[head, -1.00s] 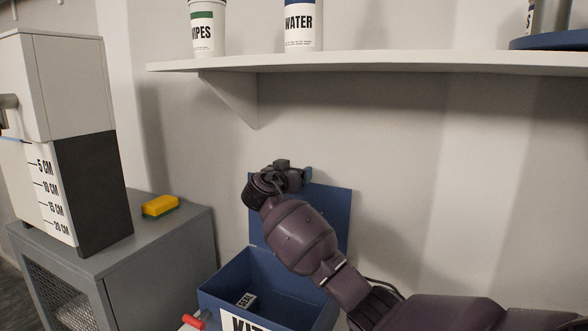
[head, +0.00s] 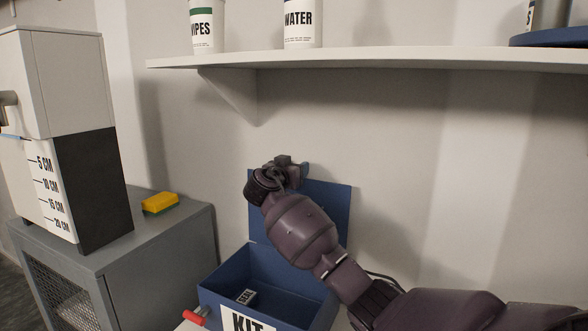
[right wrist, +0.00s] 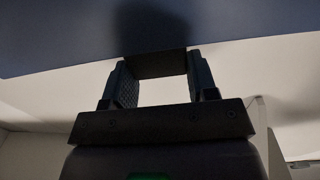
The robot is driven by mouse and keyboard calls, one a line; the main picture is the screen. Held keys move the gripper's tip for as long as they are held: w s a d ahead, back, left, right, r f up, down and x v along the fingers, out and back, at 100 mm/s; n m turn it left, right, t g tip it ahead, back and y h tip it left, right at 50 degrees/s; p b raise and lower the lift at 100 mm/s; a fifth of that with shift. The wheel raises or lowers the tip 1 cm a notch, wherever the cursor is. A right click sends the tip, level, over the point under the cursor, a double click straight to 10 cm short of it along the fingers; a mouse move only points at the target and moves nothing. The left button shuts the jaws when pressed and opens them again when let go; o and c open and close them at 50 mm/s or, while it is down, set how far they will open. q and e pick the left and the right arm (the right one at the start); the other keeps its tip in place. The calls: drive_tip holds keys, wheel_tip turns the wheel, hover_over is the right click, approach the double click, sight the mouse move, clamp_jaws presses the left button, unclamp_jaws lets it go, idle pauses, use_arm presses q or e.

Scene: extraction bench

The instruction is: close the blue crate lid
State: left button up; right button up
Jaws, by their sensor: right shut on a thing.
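The blue crate (head: 232,268) stands open at the bottom centre of the head view, with a KIT label on its front. Its blue lid (head: 332,212) stands upright at the back, and its face fills the top of the right wrist view (right wrist: 60,35). My right gripper (head: 295,167) is at the lid's top edge. In the right wrist view its two fingers (right wrist: 160,66) are shut on a dark tab at the lid's edge. My right arm hides part of the lid and crate. My left gripper is not in view.
A small box marked SEAL (head: 246,297) lies in the crate, and a red-ended item (head: 194,316) is by its left front. A grey cabinet (head: 150,245) with a yellow sponge (head: 160,203) stands left. A white shelf (head: 380,62) with containers runs above.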

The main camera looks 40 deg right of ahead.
drive_tip(key=a+b, duration=0.1)
drive_tip(key=s+a+b, duration=0.1)
drive_tip(key=b, duration=0.1)
drive_tip(key=a+h+b, duration=0.1)
drive_tip(key=b, duration=0.1)
drive_tip(key=shift+s+a+f+t, duration=0.1)
drive_tip(key=shift+s+f+t, duration=0.1)
drive_tip(key=shift+f+t, duration=0.15)
drive_tip(key=shift+s+a+b, duration=0.15)
drive_tip(key=shift+a+b, duration=0.2)
drive_tip(key=shift+b, duration=0.15)
drive_tip(key=v, duration=0.1)
drive_tip(key=b+v, duration=0.1)
drive_tip(key=v, duration=0.1)
drive_tip(key=b+v, duration=0.1)
drive_tip(key=v, duration=0.1)
drive_tip(key=shift+f, duration=0.3)
drive_tip(key=s+a+f+h+b, duration=0.1)
drive_tip(key=s+a+f+b, duration=0.1)
drive_tip(key=a+b, duration=0.2)
drive_tip(key=shift+f+v, duration=0.2)
drive_tip(key=shift+v, duration=0.9)
drive_tip(key=shift+t, duration=0.25)
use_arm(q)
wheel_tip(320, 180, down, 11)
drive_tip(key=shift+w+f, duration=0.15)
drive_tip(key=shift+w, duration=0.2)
use_arm(e)
drive_tip(key=shift+f, duration=0.1)
